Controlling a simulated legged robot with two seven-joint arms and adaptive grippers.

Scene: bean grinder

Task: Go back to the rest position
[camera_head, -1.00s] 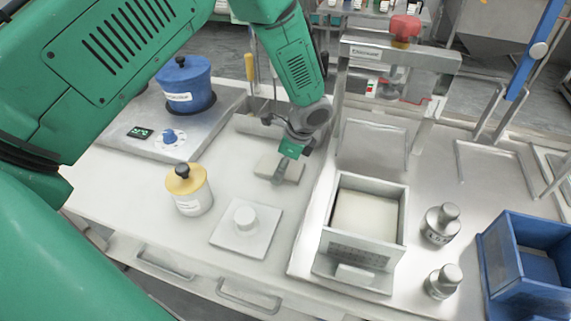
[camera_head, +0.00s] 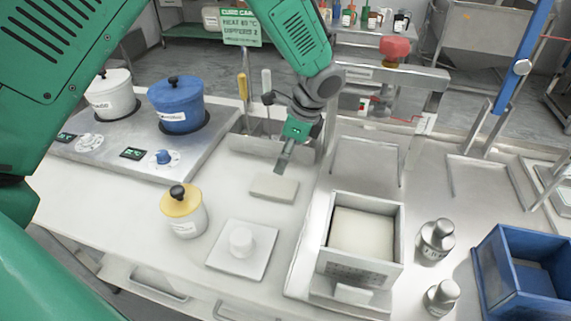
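My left gripper (camera_head: 284,160) hangs from the green arm that comes in from the left. It is above a small pale block (camera_head: 274,187) on the table, and a gap shows between the fingers and the block. The fingers look close together and hold nothing that I can see, but they are seen edge-on, so their opening is unclear. My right gripper is not in view.
A hotplate unit (camera_head: 120,152) carries a white pot (camera_head: 112,100) and a blue pot (camera_head: 178,108). A yellow-lidded jar (camera_head: 184,215) and a white knobbed plate (camera_head: 243,255) stand in front. A square metal box (camera_head: 400,225), two weights and a blue bin (camera_head: 490,262) are right.

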